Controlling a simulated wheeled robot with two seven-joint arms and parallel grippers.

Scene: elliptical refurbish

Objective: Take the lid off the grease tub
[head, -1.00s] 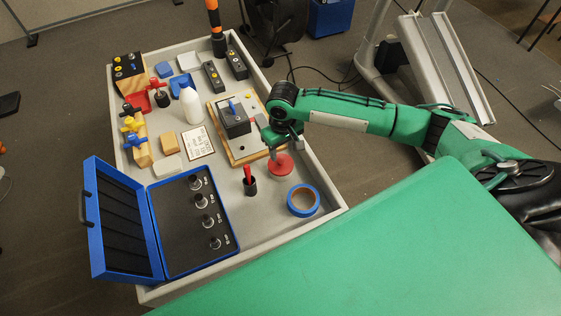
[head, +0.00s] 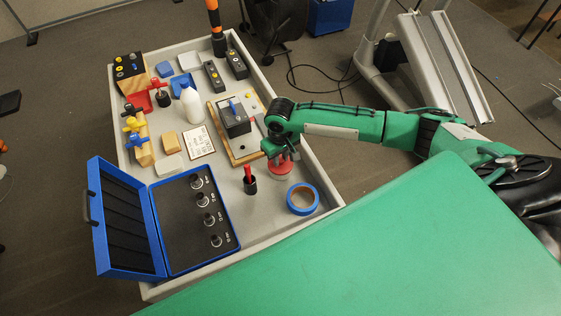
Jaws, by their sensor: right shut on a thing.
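The grease tub's round red lid (head: 282,170) shows near the right side of the grey tray. My right gripper (head: 280,157) reaches over it from the right, pointing down. It is shut on the lid, and the fingers hide its top and middle. The tub under it is mostly hidden, and I cannot tell whether the lid is seated on it or raised. My left gripper is out of view.
The tray (head: 326,181) is crowded. A blue tape roll (head: 303,212) and a black cup with a red handle (head: 250,186) sit close in front. A wooden board with a black box (head: 235,123) stands behind left. An open blue case (head: 170,255) fills the front left.

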